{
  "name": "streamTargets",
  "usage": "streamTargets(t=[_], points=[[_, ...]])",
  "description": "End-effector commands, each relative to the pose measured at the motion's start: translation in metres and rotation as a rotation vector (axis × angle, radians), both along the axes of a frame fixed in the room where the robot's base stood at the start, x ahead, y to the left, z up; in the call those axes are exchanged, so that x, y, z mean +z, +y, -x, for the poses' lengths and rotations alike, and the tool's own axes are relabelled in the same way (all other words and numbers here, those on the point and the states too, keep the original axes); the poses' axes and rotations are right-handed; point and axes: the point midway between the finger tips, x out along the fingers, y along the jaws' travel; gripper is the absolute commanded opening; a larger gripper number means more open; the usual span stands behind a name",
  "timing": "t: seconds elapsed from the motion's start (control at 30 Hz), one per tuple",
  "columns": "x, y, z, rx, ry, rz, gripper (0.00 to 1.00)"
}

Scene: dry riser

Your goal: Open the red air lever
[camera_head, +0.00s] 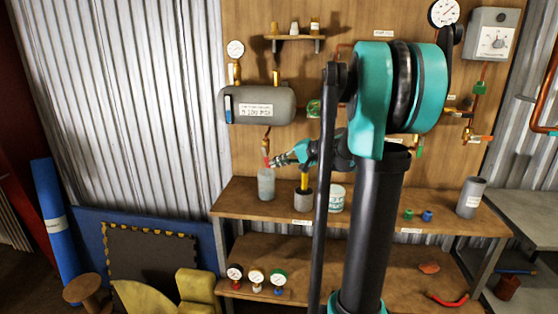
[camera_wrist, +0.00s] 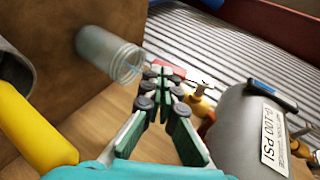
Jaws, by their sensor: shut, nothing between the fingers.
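The grey air tank (camera_head: 258,105) hangs on the wooden wall, with a brass fitting and pipe below it. The red lever (camera_head: 266,161) is a small red piece at the lower end of that pipe, just above a clear bottle. My gripper (camera_head: 272,163) is shut and empty, with its fingertips at or very near the lever; I cannot tell whether they touch. In the wrist view, my fingertips (camera_wrist: 164,78) partly cover the red lever (camera_wrist: 172,74). The brass fitting (camera_wrist: 200,103) and the tank (camera_wrist: 265,130) are to the right.
The clear bottle (camera_head: 266,186) stands on the shelf (camera_head: 370,213) close under my gripper, and also shows in the wrist view (camera_wrist: 108,54). A yellow-handled tool in a cup (camera_head: 302,195) and a white tub (camera_head: 337,198) stand to its right. Several gauges (camera_head: 257,276) sit below.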

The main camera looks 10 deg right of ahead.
Motion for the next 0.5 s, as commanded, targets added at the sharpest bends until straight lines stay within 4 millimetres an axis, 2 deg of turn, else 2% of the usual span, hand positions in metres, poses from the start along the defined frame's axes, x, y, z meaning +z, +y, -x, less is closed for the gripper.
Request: streamTargets(t=[0.5], points=[[-0.0076, 0.0074, -0.0024, 0.001, 0.0, 0.001, 0.0]])
